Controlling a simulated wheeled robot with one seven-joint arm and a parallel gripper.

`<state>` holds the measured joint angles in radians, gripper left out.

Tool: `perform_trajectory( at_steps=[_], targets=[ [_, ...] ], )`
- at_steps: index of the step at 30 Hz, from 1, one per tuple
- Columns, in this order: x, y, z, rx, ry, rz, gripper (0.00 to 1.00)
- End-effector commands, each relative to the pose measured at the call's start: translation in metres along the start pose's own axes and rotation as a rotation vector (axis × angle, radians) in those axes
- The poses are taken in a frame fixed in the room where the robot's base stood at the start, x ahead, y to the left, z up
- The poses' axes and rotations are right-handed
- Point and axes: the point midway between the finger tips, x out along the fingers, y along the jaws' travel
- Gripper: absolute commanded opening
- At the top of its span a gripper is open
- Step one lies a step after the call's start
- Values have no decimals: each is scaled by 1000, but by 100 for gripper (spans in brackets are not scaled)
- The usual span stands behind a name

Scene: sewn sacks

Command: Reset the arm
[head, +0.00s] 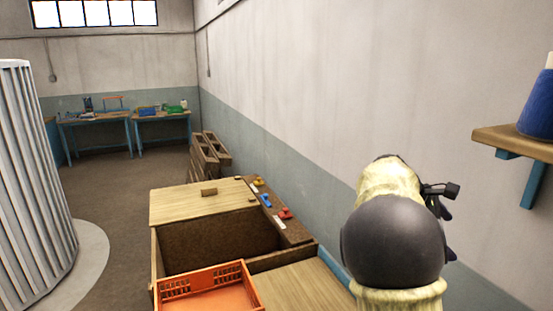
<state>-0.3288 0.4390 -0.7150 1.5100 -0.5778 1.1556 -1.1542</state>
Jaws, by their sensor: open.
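My arm rises in the right half of the head view, in a pale yellow cover with a large dark round joint facing me. Only dark parts at my gripper's end (441,196) show, sticking out to the right from behind the arm. The arm hides most of the gripper. My gripper is open, and I see nothing held in the part that shows. The arm stands right of the wooden bench and in front of the grey wall.
A wooden chest (200,205) with an open compartment stands left of my arm. An orange crate (207,272) is at its front. Small coloured items lie along its right ledge. A wall shelf (515,140) holds a blue container (540,105). A ribbed metal cylinder (32,190) stands left.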

Motion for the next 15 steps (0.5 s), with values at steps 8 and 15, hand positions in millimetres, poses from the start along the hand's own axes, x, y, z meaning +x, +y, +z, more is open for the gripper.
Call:
perform_trajectory(
  at_steps=[8, 15],
  targets=[
    [44, -95, -110, 312, 373, -126, 94],
    [41, -190, -183, 620, 592, -310, 94]
  ],
)
